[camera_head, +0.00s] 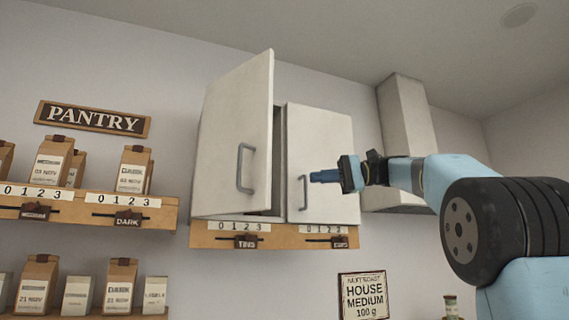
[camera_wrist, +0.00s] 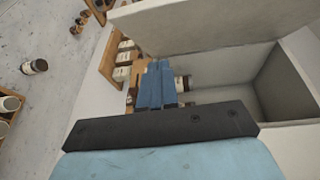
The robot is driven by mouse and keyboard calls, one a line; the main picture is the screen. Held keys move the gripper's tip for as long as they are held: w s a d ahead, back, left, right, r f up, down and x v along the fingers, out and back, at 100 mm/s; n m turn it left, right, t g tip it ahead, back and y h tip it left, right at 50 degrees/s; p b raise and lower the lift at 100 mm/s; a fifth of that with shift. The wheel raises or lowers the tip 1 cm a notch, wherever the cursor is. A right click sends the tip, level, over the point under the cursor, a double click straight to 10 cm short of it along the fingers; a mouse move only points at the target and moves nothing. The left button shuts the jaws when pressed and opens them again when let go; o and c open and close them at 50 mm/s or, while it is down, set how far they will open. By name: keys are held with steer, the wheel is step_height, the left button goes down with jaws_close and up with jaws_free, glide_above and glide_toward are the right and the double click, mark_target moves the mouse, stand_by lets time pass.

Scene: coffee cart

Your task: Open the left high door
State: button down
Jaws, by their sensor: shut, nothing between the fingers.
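The left high door (camera_head: 236,140) of the white wall cabinet is partly open, swung out from its left side, with a dark gap beside its free edge. Its grey bar handle (camera_head: 243,168) is free of my gripper. My gripper (camera_head: 312,177) is shut and empty, in front of the right door near that door's handle (camera_head: 303,192). In the wrist view its blue fingers (camera_wrist: 160,68) are together, with a pale door panel (camera_wrist: 190,25) above them and the open cabinet interior (camera_wrist: 228,75) to their right.
The right door (camera_head: 325,150) looks closed. A wooden strip with number scales (camera_head: 275,236) runs under the cabinet. Shelves with coffee bags (camera_head: 130,170) stand to the left, and a pale hood (camera_head: 405,110) to the right. A jar (camera_wrist: 183,83) shows beside my fingers.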

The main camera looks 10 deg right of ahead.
step_height(320, 180, up, 3)
steer(key=d+n+g+y, duration=0.1)
steer(key=d, duration=0.2)
steer(key=s+a, duration=0.3)
steer(key=a, duration=0.9)
steer(key=shift+s+a, duration=0.25)
steer(key=shift+a, duration=0.1)
steer(key=shift+a, duration=0.1)
